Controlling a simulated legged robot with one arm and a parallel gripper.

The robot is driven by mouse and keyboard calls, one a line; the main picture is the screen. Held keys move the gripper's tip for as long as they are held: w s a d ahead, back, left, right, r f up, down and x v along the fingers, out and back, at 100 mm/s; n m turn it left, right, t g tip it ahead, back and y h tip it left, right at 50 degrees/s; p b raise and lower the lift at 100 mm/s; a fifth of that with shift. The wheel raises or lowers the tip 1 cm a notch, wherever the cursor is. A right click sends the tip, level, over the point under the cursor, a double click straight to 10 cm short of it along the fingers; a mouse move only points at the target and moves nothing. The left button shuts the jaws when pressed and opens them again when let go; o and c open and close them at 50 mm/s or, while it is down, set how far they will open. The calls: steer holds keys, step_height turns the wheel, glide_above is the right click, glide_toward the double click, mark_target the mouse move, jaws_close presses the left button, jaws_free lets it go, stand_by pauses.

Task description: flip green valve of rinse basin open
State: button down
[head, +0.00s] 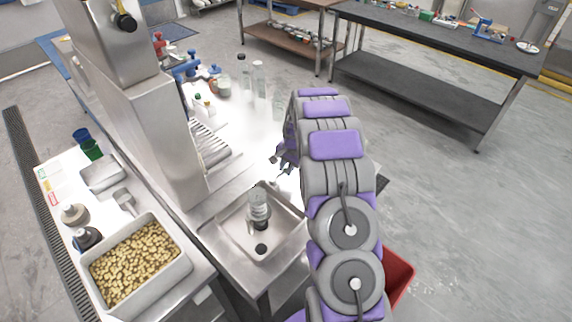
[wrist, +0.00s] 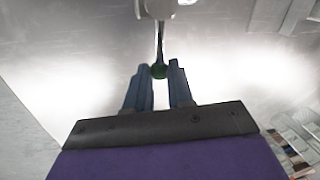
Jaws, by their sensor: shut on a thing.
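The rinse basin (head: 236,222) is a square steel sink set in the bench, below and left of my arm in the head view. In the head view my gripper (head: 284,155) is small and partly hidden by my arm beside the basin's back edge.
A tray of beans (head: 135,262) stands left of the basin. A tall steel column (head: 160,140) rises just behind it. Clear bottles (head: 258,78) stand farther back on the bench. A red bin (head: 398,277) is on the floor right of my arm.

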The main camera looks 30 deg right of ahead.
steer(key=c, duration=1)
jaws_free()
steer(key=shift+r, duration=0.1)
steer(key=s+r+p, duration=0.1)
steer(key=r, duration=0.4)
steer(key=s+d+r+p, duration=0.1)
steer(key=r, duration=0.5)
steer(key=s+r+p, duration=0.1)
steer(key=r, duration=0.4)
steer(key=shift+d+r, duration=0.35)
steer(key=shift+r, duration=0.05)
